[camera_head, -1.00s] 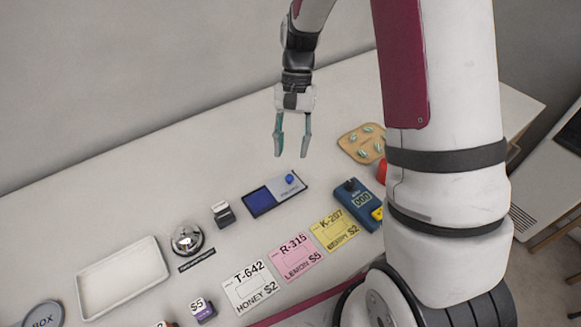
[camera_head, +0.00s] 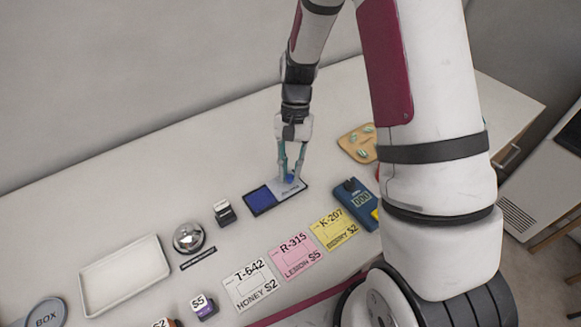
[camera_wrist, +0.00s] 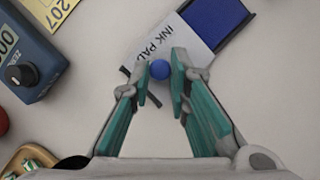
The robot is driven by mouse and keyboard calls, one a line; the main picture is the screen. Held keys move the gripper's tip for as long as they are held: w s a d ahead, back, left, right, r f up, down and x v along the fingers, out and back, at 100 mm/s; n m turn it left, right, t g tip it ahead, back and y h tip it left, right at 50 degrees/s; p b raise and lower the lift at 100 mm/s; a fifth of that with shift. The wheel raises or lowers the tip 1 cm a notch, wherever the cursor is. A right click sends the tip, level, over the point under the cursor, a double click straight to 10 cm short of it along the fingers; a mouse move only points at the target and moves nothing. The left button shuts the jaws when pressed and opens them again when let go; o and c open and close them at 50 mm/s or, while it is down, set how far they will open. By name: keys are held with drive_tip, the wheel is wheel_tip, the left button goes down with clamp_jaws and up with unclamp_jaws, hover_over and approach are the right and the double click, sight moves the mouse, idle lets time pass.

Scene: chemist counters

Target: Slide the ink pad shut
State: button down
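The ink pad lies flat on the counter, partly open. Its dark blue pad (camera_head: 259,200) is bare on the left in the head view, and its pale lid (camera_head: 291,191) covers the right part. The wrist view shows the blue pad (camera_wrist: 217,22) at the top and the lid (camera_wrist: 187,36) with "INK PAD" lettering. A round blue knob (camera_wrist: 160,70) sits at the lid's near end. My gripper (camera_head: 290,179) is low over the lid, one finger on each side of the knob. The fingers are apart, with a visible gap on the left side of the knob in the wrist view.
A blue device with a dial (camera_head: 355,200) stands right of the ink pad, and a wooden board (camera_head: 359,151) lies behind it. Price cards (camera_head: 297,256) lie in front. A small stamp (camera_head: 224,213), a bell (camera_head: 188,238) and a white tray (camera_head: 125,275) stand to the left.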

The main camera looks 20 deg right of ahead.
drive_tip(key=shift+s+a+p, duration=0.15)
drive_tip(key=shift+s+a, duration=0.1)
drive_tip(key=shift+a, duration=0.9)
drive_tip(key=shift+s+a+p, duration=0.15)
drive_tip(key=shift+s+a, duration=0.05)
drive_tip(key=shift+a, duration=1)
drive_tip(key=shift+s+a+p, duration=0.15)
drive_tip(key=shift+s+a, duration=0.1)
drive_tip(key=shift+a, duration=1)
drive_tip(key=c, duration=1.5)
unclamp_jaws()
drive_tip(key=shift+v, duration=6)
drive_tip(key=shift+f, duration=0.1)
